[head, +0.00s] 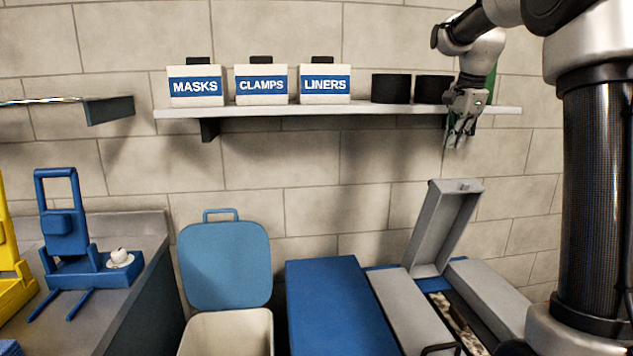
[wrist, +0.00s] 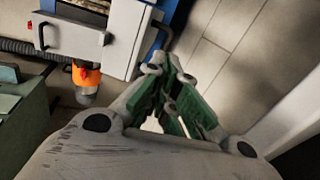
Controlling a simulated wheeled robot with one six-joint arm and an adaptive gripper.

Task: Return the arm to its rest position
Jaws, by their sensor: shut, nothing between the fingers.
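My gripper (head: 461,135) hangs at the upper right in the head view, pointing down, in front of the right end of the wall shelf. My arm reaches up the right side and bends over to it. In the wrist view my gripper's green-padded fingers (wrist: 171,75) come together at the tips with nothing held. The gripper is apart from the grey and blue duct unit (head: 410,310) below it, whose grey lid (head: 446,227) stands raised. The duct unit also shows at the top left of the wrist view.
The shelf (head: 350,111) carries boxes marked MASKS (head: 195,86), CLAMPS (head: 261,84) and LINERS (head: 325,84), and black cylinders (head: 391,88). A bin (head: 228,333) with a raised blue lid (head: 225,266) stands below. A blue rack (head: 92,268) is on the left bench. Floor (wrist: 225,40) shows bare in the wrist view.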

